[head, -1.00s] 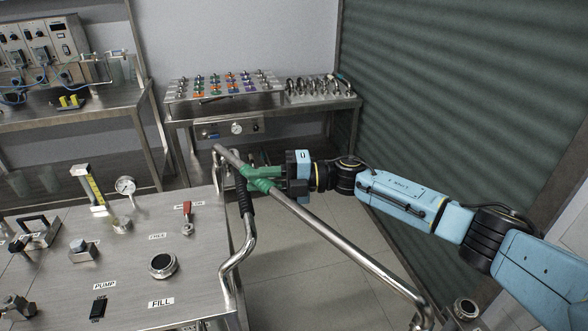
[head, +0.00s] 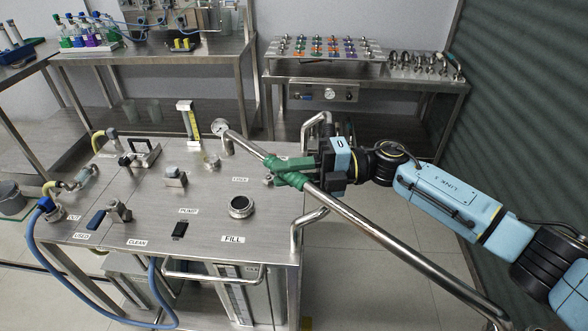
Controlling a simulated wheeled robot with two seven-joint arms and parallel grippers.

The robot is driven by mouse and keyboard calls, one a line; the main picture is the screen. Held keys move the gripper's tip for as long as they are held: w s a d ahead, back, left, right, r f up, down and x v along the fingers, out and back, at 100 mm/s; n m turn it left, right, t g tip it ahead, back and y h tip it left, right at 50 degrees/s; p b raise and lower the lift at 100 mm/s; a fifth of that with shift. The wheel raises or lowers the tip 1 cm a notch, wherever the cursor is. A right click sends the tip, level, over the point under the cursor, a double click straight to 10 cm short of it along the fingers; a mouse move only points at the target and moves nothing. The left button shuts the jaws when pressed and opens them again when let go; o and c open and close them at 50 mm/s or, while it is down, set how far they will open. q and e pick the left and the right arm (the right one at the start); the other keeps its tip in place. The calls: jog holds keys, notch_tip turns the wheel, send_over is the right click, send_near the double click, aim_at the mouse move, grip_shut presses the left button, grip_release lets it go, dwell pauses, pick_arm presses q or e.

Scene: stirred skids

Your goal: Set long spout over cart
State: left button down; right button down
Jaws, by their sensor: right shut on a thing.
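The long spout (head: 385,238) is a shiny steel tube held slantwise in the air. Its upper-left end appears over the cart (head: 120,215), near a gauge, and its lower right end reaches the bottom edge of the head view. My right gripper (head: 287,173), with green fingers, is shut around the tube near the cart's right edge. The cart has a steel top with a round black-and-silver fill port (head: 241,206) behind the FILL label. The gripper and spout hide part of the cart's right edge and handle. My left gripper is out of view.
The cart's bent side handle (head: 308,228) sticks out at its right edge, close under the spout. A gauge (head: 220,127), a yellow level column (head: 190,122) and valves stand on the top. A back bench (head: 370,75) holds several fittings. Floor right of the cart is open.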

jog(key=shift+s+a, duration=0.25)
jog(key=shift+s, duration=0.1)
jog(key=c, duration=1.6)
grip_release()
jog(key=o, duration=0.3)
jog(key=shift+a, duration=0.1)
jog(key=shift+o, duration=0.2)
jog(key=shift+w+d, duration=0.1)
jog(key=shift+d, duration=0.1)
jog(key=shift+d, duration=0.25)
jog(key=w+d+b, duration=0.2)
jog(key=d, duration=1)
jog(key=shift+d, duration=0.3)
